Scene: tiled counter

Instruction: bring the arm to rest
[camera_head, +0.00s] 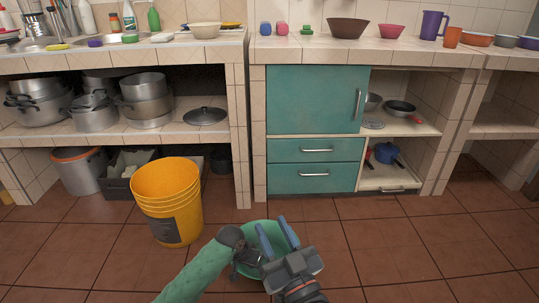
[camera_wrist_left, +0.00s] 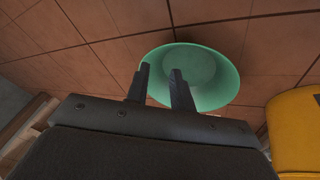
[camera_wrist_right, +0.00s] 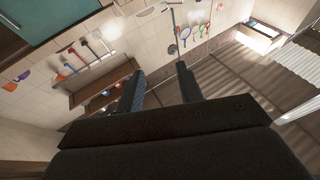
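My left arm, with a green sleeve, comes in from the lower left of the head view. In the head view the arms partly hide this basin (camera_head: 312,262).
A yellow bucket (camera_head: 167,195) stands on the tiled floor left of the basin. The tiled counter (camera_head: 400,55) holds bowls, cups and a purple jug, with teal cabinets and pot shelves below. Open floor lies to the right (camera_head: 420,235).

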